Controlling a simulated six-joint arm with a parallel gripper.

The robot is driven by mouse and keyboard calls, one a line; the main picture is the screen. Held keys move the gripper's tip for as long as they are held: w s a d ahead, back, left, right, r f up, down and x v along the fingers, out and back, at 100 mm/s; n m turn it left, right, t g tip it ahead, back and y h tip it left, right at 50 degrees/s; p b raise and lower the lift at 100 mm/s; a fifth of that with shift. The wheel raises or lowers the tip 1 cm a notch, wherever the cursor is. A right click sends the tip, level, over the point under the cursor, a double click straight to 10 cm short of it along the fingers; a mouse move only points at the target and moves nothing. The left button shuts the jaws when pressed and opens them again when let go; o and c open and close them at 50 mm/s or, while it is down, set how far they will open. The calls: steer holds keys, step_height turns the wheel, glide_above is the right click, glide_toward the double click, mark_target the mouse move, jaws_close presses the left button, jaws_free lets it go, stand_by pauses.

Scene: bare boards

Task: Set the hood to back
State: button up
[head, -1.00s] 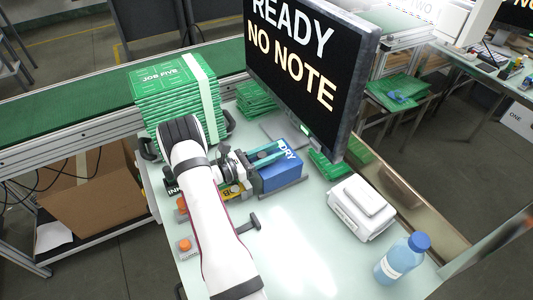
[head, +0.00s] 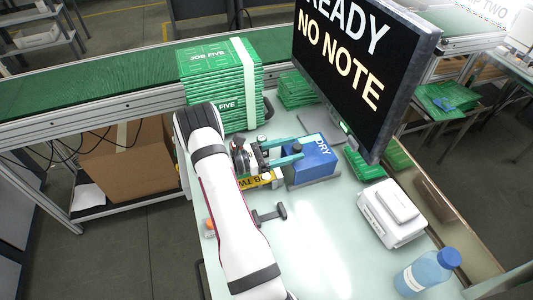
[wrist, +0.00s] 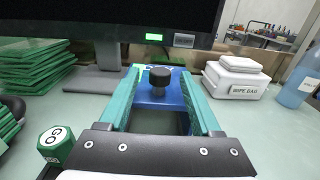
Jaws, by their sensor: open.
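The hood, which I take to be the blue box-like part lettered DRY (head: 318,165), sits on the pale table right of my gripper (head: 304,149). It also shows in the wrist view (wrist: 174,97), beyond a black knob (wrist: 160,77). The knob also shows in the head view (head: 298,148). My gripper is open, with its two teal fingers spread on either side of the knob in the wrist view. I cannot tell whether either finger touches it. The hood's near part is partly hidden by the fingers.
A monitor (head: 345,50) stands close behind. Green board stacks (head: 220,80) stand at the back left. A white box (head: 390,212) and a blue-capped bottle (head: 425,273) are at the right. A green GO block (wrist: 55,147) is left of my gripper.

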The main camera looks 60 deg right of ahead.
steer(key=v, duration=1)
steer(key=s+a+r+m+t+y, duration=0.2)
steer(key=a+r+m+t+y, duration=0.35)
steer(key=a+r, duration=0.65)
steer(key=s+a+m+t+y, duration=0.3)
steer(key=a+m+y, duration=0.1)
steer(key=a, duration=0.9)
steer(key=s+a+m+t+y, duration=0.4)
steer(key=a+m+y, duration=0.1)
steer(key=a, duration=0.8)
steer(key=shift+r, duration=0.35)
